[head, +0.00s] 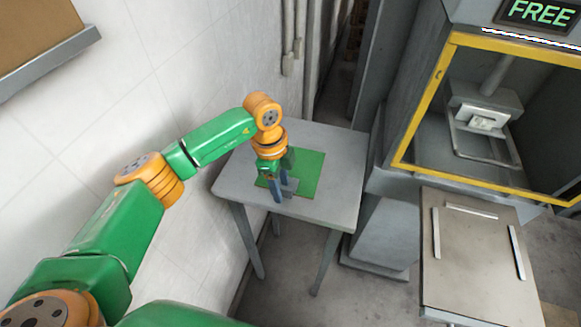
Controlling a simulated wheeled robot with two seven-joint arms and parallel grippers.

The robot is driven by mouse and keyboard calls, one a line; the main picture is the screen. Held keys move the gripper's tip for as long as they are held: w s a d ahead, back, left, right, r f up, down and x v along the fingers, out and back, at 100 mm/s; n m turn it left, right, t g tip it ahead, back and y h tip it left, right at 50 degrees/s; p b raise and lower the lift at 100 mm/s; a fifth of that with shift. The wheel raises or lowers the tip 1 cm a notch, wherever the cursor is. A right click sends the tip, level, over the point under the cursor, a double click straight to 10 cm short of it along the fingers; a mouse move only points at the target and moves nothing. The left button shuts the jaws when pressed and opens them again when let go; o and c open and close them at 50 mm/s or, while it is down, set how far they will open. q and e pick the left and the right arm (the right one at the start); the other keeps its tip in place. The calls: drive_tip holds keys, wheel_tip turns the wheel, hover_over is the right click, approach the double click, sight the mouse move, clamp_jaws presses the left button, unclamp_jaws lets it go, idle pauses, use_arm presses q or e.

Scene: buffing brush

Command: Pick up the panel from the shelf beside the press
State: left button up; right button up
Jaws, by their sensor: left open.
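A grey table (335,200) stands left of the press (400,110). A flat green square (308,172) lies on its top. A small grey piece (291,187) shows over the green square, right at my left gripper's fingers; I cannot tell which of the two is the panel. My left gripper (280,189) points down over the left part of the green square, open, with its fingertips low near the table top. Whether the fingers touch the grey piece is not clear, and the wrist hides part of the square. My right gripper is out of view.
The press has a yellow-framed opening, a white block (483,118) inside and a lit FREE sign (538,12). A flat stand with metal rails (475,260) is at the lower right. A white wall is close on the left, with pipes (288,40) behind the table.

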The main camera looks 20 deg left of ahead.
use_arm(q)
clamp_jaws()
drive_tip(key=shift+r, duration=0.1)
